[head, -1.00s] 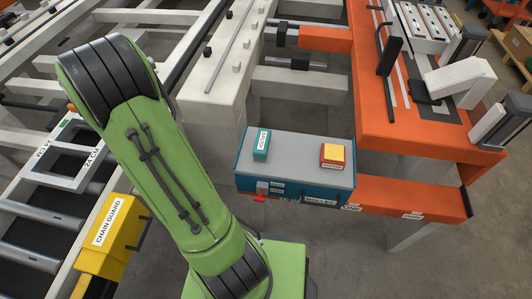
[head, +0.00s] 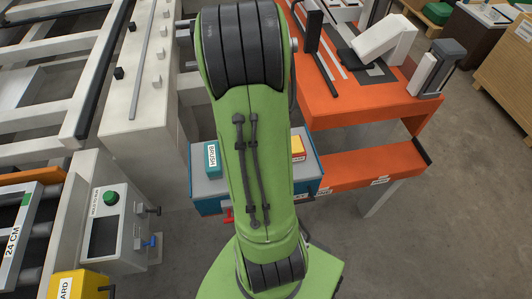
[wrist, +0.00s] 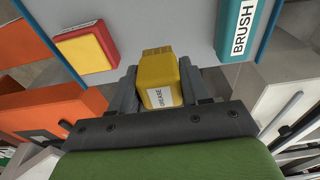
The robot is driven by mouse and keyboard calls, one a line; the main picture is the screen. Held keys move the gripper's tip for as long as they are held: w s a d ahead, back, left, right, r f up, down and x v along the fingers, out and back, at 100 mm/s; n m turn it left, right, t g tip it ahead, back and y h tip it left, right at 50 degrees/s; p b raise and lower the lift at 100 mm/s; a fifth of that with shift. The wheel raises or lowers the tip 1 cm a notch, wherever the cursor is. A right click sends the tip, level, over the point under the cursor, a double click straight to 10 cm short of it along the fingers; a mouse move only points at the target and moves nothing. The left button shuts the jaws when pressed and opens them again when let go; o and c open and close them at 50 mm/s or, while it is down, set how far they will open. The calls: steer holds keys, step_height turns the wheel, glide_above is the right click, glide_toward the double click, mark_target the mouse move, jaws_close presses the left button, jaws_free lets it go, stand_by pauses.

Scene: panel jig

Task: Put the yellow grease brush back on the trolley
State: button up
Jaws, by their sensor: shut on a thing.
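The yellow grease brush (wrist: 158,82), with a white GREASE label, is between the fingers of my gripper (wrist: 158,88) in the wrist view, its bristle end pointing up the picture. My gripper is shut on it. The trolley's grey top (wrist: 150,22) shows beyond the brush, and I cannot tell whether the brush touches it. In the head view the blue-sided trolley (head: 207,187) stands behind my arm, which hides its middle, my gripper and the grease brush.
A teal BRUSH block (head: 212,160) stands on the trolley's left part and a red-and-yellow block (head: 298,146) on its right. Between them the top looks bare in the wrist view. An orange bench (head: 350,110) stands right behind. A yellow box (head: 78,285) is at lower left.

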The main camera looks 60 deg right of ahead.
step_height(320, 180, down, 9)
steer(key=b, duration=0.2)
steer(key=shift+w+r+b, duration=0.1)
steer(key=shift+r+b, duration=0.05)
steer(key=shift+b, duration=0.15)
steer(key=o, duration=1)
steer(key=shift+r, duration=0.1)
steer(key=r+p, duration=0.1)
steer(key=r, duration=0.3)
steer(key=r+p, duration=0.2)
steer(key=r, duration=0.2)
steer(key=s+a+r+p, duration=0.1)
steer(key=r, duration=0.3)
steer(key=shift+a+r, duration=0.1)
steer(key=w+a+r+n+t, duration=0.1)
steer(key=w+a+r+n, duration=0.2)
steer(key=a+r, duration=0.4)
steer(key=s+a+r+n+t, duration=0.1)
steer(key=s+a+r+n, duration=0.1)
steer(key=a, duration=0.4)
steer(key=s+a+r+n+t, duration=0.1)
steer(key=s+a+r+n, duration=0.1)
steer(key=a, duration=0.4)
steer(key=s+a+r+n+t+y, duration=0.1)
steer(key=s+a+n, duration=0.1)
steer(key=a, duration=0.4)
steer(key=shift+s+a+r+n+t, duration=0.3)
steer(key=shift+s+r+n, duration=0.1)
steer(key=shift+s, duration=0.25)
